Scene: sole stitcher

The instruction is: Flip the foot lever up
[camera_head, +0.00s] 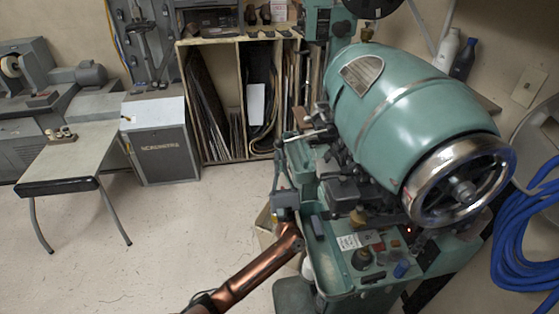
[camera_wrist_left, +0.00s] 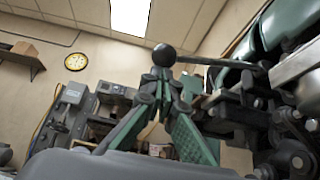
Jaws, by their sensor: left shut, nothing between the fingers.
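The foot lever looks to be the thin rod with a round black knob (camera_wrist_left: 164,55) on the green stitching machine (camera_head: 418,105). In the left wrist view the rod runs right from the knob to the machine, close to level. The lever also shows in the head view (camera_head: 308,134), left of the machine's big drum. My left gripper (camera_wrist_left: 162,78) has its green-padded fingers shut and empty, with the tips just under the knob. I cannot tell if they touch it. In the head view my left gripper (camera_head: 279,160) points up, below the lever's outer end. My right gripper is not in view.
A wooden rack (camera_head: 241,95) with sheets stands behind. A grey cabinet (camera_head: 160,140) and a small table (camera_head: 72,158) are at the left. The handwheel (camera_head: 459,181) and blue hose (camera_head: 520,250) are at the right.

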